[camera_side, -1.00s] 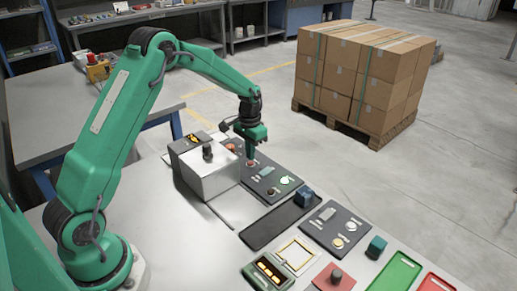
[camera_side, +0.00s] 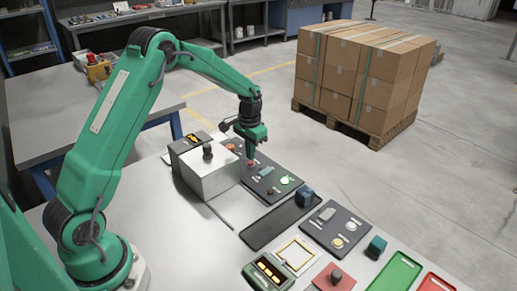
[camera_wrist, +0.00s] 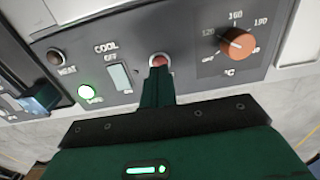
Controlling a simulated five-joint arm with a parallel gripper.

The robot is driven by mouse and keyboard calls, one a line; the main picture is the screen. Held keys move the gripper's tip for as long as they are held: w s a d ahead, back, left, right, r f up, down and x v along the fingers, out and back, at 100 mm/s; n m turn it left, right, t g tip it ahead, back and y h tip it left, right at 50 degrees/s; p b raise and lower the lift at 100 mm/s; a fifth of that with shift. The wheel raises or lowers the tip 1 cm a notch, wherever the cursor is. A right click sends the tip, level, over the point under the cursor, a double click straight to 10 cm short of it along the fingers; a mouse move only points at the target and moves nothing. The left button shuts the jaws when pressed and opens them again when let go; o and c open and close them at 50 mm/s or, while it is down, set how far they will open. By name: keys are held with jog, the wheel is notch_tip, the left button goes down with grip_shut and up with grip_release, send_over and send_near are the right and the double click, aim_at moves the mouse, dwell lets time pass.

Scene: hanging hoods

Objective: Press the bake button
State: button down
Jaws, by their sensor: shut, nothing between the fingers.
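My gripper (camera_side: 251,157) is shut and empty, pointing down at the dark control panel (camera_side: 264,190) beside the silver hood. In the wrist view its closed fingertips (camera_wrist: 158,75) are at a red round button (camera_wrist: 158,61), partly covering it. I cannot tell whether they touch or press it. The panel also has a lit green button (camera_wrist: 87,92), a dark round button (camera_wrist: 55,57), a pale rocker switch (camera_wrist: 121,78) marked COOL, and an orange temperature dial (camera_wrist: 236,42). The small labels by the round buttons are hard to read, so I cannot tell which is bake.
The silver hood box (camera_side: 212,178) with a black knob stands close left of the panel. A dark tray (camera_side: 272,225) with a blue block, a second switch panel (camera_side: 335,228), a teal block (camera_side: 376,247) and green and red trays lie toward the front right.

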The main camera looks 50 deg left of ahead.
aim_at(250, 162)
jog(key=shift+f, duration=1.1)
dwell(0.3)
jog(key=shift+r, duration=3.55)
jog(key=c, duration=2.1)
grip_release()
jog(key=o, duration=1.9)
